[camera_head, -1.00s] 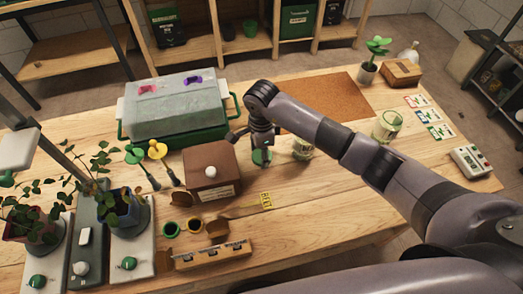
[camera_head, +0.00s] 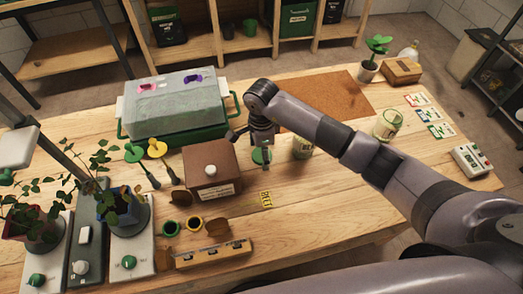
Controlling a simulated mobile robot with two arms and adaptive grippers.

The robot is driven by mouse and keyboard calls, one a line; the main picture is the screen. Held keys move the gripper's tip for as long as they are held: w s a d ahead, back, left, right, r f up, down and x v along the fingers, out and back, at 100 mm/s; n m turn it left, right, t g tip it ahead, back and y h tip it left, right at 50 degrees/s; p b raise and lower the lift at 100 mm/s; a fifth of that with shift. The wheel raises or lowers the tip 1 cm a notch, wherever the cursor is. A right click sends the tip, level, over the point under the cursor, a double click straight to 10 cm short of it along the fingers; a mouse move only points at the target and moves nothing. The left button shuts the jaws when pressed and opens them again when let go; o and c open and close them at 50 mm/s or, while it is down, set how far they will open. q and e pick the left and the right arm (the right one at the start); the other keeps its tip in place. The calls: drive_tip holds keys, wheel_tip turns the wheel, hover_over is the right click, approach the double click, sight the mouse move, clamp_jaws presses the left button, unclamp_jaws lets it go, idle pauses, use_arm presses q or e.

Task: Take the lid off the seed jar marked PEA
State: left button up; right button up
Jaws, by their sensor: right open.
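A glass seed jar (camera_head: 303,149) stands on the table just right of my right gripper; its label is small, and I cannot read it surely as PEA. Its top is partly beside my arm, and I see no lid on it. A green round lid (camera_head: 261,156) is directly below my right gripper (camera_head: 260,147), left of that jar. The gripper points down and is open; whether its fingers touch the lid is hard to tell. A second glass jar (camera_head: 387,125) stands further right, beyond my forearm. My left gripper is not in view.
A brown box with a white knob (camera_head: 210,171) stands close left of the gripper. A yellow tag (camera_head: 265,200) lies in front. A brown mat (camera_head: 335,98) lies bare behind my arm.

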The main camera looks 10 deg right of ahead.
sight(261, 155)
drive_tip(key=shift+r, duration=0.45)
wheel_tip(261, 155, up, 11)
drive_tip(key=b, duration=0.3)
drive_tip(key=shift+r, duration=0.2)
